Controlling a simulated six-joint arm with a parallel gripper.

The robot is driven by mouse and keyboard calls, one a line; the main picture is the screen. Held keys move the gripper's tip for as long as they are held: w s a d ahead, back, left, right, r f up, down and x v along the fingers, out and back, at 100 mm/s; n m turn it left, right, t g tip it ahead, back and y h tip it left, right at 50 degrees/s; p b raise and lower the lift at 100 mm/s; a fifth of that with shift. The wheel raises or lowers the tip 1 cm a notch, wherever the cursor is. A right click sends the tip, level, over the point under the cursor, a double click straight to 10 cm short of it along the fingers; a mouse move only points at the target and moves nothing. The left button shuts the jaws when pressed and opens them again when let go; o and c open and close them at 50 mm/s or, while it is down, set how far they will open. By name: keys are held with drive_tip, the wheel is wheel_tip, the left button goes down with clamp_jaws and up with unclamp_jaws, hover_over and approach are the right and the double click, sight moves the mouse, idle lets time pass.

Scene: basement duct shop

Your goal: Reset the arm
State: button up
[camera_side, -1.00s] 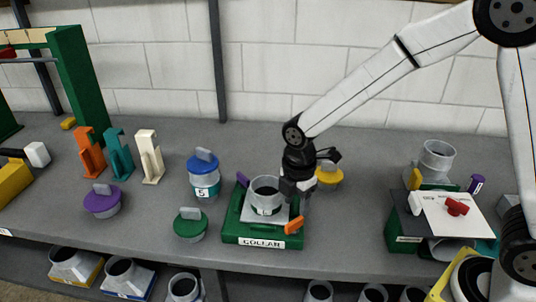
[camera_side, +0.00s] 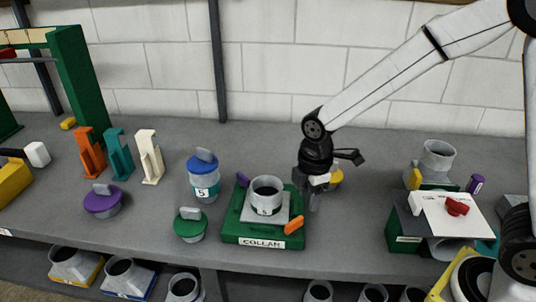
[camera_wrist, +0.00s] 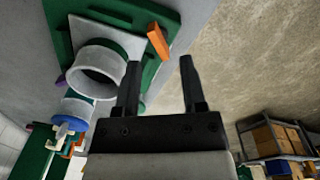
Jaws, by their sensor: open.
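My gripper (camera_side: 314,200) is open and empty. In the side view it hangs just right of the green collar fixture (camera_side: 232,234), apart from it. In the wrist view the two dark fingers of my gripper (camera_wrist: 160,85) are spread with nothing between them. A grey collar (camera_side: 267,188) with a label reading 5 sits on a grey plate in the fixture; it also shows in the wrist view (camera_wrist: 98,68). An orange clip (camera_side: 294,225) is at the fixture's front right and a purple one (camera_side: 242,180) at its back left. A yellow lidded piece (camera_side: 336,178) is partly hidden behind my gripper.
A blue-topped can (camera_side: 203,177), a green lid (camera_side: 190,225) and a purple lid (camera_side: 102,201) stand left of the fixture. At right is a station with a white panel (camera_side: 440,212) and red knob. The bench between fixture and station is clear.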

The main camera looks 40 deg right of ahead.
drive_tip(key=s+d+m+t, duration=0.2)
drive_tip(key=s+d+m, duration=0.5)
drive_tip(key=m, duration=0.7)
drive_tip(key=shift+s+d+f+m, duration=0.3)
drive_tip(key=shift+s, duration=0.35)
